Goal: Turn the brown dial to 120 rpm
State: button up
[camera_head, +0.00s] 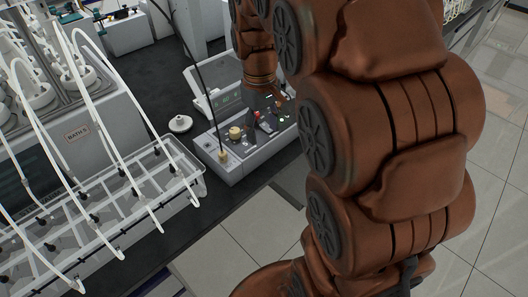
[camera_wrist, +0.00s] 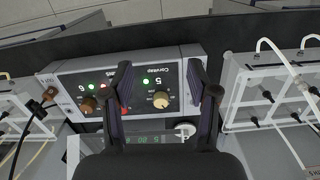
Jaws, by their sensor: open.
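The brown dial (camera_wrist: 89,104) is on a grey control box (camera_wrist: 70,78) in the wrist view, below a green light and the digit 6, which appears upside down. The brown dial is outside the fingers, to the left. In the head view the box (camera_head: 240,168) and cream dial (camera_head: 235,132) show beside my arm; I cannot make out the brown dial there. Its pointer setting is too small to read.
A red knob (camera_wrist: 124,108) lies between the dials, partly behind the left finger. A white round disc (camera_head: 180,123) is on the black bench. A clear rack with white tubes (camera_head: 110,215) stands left of the box, and a cable hangs near the box.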

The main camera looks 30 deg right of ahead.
jog(key=s+a+f, duration=0.1)
jog(key=s+a, duration=0.2)
jog(key=s, duration=0.3)
jog(key=shift+a+m, duration=0.2)
jog(key=shift+m, duration=0.2)
